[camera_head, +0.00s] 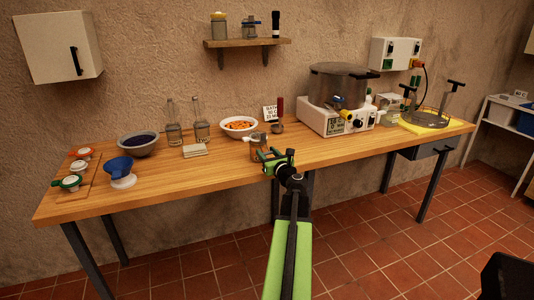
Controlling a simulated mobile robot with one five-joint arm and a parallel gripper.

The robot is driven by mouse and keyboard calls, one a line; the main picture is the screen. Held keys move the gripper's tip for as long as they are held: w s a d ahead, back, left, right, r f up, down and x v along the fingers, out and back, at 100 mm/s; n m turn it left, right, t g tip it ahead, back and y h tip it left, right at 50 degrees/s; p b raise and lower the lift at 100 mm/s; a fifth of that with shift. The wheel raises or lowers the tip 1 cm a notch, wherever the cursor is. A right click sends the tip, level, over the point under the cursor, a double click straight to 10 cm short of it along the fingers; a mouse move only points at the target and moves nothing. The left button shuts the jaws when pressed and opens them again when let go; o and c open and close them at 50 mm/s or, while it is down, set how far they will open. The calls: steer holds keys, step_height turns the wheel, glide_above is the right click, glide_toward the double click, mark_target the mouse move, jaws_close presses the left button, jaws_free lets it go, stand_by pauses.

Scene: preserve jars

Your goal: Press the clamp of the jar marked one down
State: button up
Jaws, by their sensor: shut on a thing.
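A small clear glass jar (258,141) stands near the front edge of the wooden table, at the middle. My gripper (268,158) reaches in from below and is shut at this jar's front right side. The jaws hide part of the jar, and I cannot tell which part they grip. I can read no number on it, and its clamp is too small to make out. Another glass jar (390,113) stands farther right, beside the white cooker unit.
The table (225,168) also holds a carrot bowl (239,128), a dark-filled bowl (139,146), two bottles (201,122), a blue funnel (120,168), lids on a board (70,182) and a large pot (340,84). The front strip is mostly clear.

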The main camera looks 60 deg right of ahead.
steer(key=shift+w+d, duration=0.1)
steer(key=shift+d, duration=0.2)
steer(key=shift+c, duration=0.2)
steer(key=shift+a+f, duration=0.1)
steer(key=shift+a, duration=0.05)
steer(key=shift+a+f+b, duration=0.15)
steer(key=shift+f+b, duration=0.2)
steer(key=shift+b, duration=0.75)
steer(key=f+t+h+b, duration=0.1)
steer(key=t+b, duration=0.1)
steer(key=b, duration=0.2)
steer(key=shift+w+b, duration=0.2)
steer(key=shift+b, duration=0.2)
steer(key=b, duration=0.2)
steer(key=t+h+b, duration=0.1)
steer(key=b, duration=0.1)
steer(key=shift+w+d+f, duration=0.2)
steer(key=shift+d, duration=0.1)
steer(key=shift+w+d+r+t+h+b, duration=0.15)
steer(key=shift+t+h+b, duration=0.55)
steer(key=shift+b, duration=0.5)
steer(key=shift+r, duration=0.1)
steer(key=o, duration=1.4)
steer(key=shift+c, duration=0.2)
